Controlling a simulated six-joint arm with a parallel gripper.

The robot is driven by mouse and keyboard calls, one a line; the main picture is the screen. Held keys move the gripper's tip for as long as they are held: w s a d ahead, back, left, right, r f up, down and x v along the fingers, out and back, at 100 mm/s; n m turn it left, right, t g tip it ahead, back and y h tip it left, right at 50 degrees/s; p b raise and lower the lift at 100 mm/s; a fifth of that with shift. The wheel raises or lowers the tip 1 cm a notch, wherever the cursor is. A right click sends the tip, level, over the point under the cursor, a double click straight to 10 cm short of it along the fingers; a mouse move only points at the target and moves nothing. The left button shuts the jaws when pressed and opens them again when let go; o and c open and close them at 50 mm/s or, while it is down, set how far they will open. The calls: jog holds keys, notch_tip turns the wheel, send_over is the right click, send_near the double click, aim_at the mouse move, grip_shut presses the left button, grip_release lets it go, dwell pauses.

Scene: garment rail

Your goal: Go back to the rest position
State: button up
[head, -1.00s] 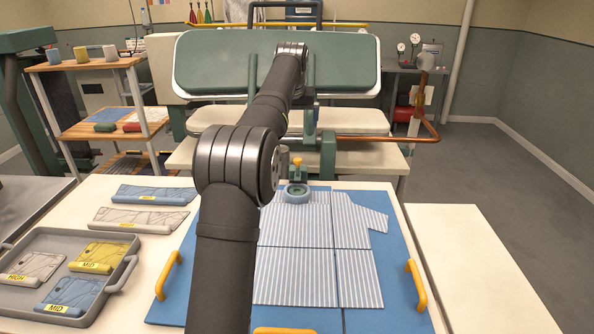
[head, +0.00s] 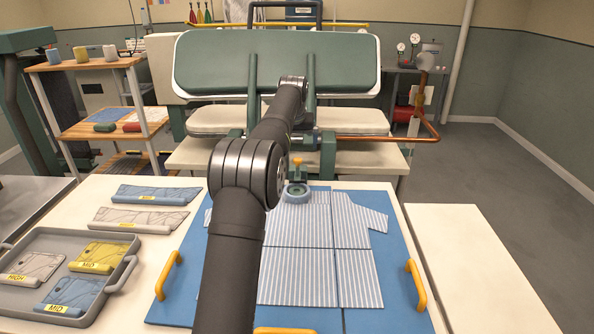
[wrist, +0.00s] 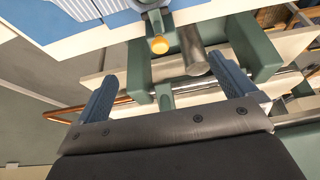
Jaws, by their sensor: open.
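My gripper (wrist: 166,88) shows in the wrist view with its two blue-grey fingers spread apart and nothing between them. Past the fingers are the green and metal parts of the press (wrist: 262,50) and a yellow knob (wrist: 159,45). In the head view my dark arm reaches from the bottom edge up toward the press (head: 275,65), and the gripper itself is hidden or too small to make out. A striped shirt (head: 300,245) lies flat on the blue board (head: 385,295), partly covered by my arm on its left side.
The press's green upper plate stands raised behind the board. A green clamp with a yellow knob (head: 297,168) stands at the shirt's collar. A grey tray (head: 125,268) with labelled folded pieces is at left. A bare white tabletop (head: 475,265) is at right.

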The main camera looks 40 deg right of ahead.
jog(key=shift+r, duration=0.1)
dwell(0.4)
jog(key=v, duration=1)
jog(key=w+a+f+g+y, duration=0.1)
jog(key=a+f, duration=0.3)
jog(key=a, duration=0.6)
jog(key=w+a+f+g+y, duration=0.1)
jog(key=a+f, duration=0.3)
jog(key=a, duration=0.6)
jog(key=a+f+g+y, duration=0.1)
jog(key=a+f, duration=0.3)
jog(key=a, duration=0.7)
notch_tip(320, 180, down, 10)
jog(key=shift+w+d+r, duration=0.2)
